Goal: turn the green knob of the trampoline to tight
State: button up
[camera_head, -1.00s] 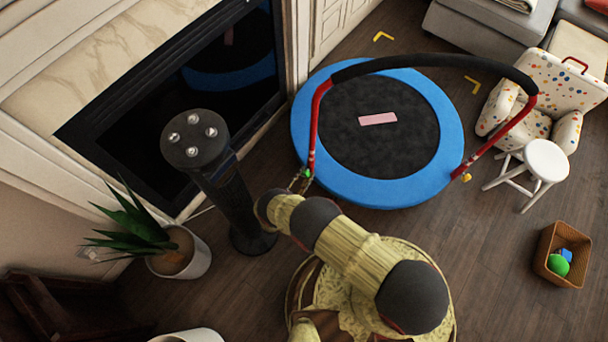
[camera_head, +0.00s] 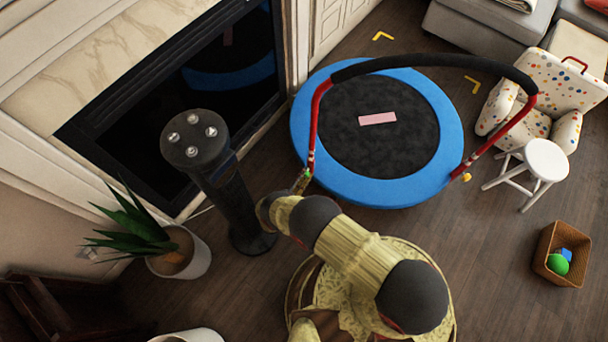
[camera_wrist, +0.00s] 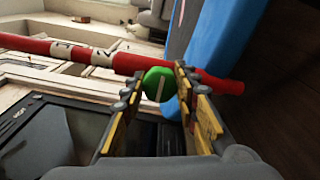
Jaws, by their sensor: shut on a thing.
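The trampoline (camera_head: 380,192) has a blue rim, a black mat and a red handle frame with a black padded top. The green knob (camera_wrist: 157,84) sits on the red post (camera_wrist: 60,50) and has a pale line across its face, close to upright in the wrist view. My gripper (camera_wrist: 156,88) is shut on the knob, one yellow-padded finger on each side. In the head view my gripper (camera_head: 302,183) is at the foot of the left post (camera_head: 314,125). The knob is tiny there and partly hidden. I cannot make out the tight mark; the post's pale bands are unreadable.
A black column (camera_head: 225,190) stands left of my arm, near a potted plant (camera_head: 180,253). A white stool (camera_head: 545,160), a dotted armchair (camera_head: 560,85) and a basket (camera_head: 556,272) are at the right. A yellow knob (camera_head: 466,177) is on the other post.

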jog(key=shift+w+a, duration=0.1)
jog(key=shift+a, duration=0.05)
jog(key=o, duration=1.2)
jog(key=shift+c, duration=0.2)
jog(key=v, duration=1.2)
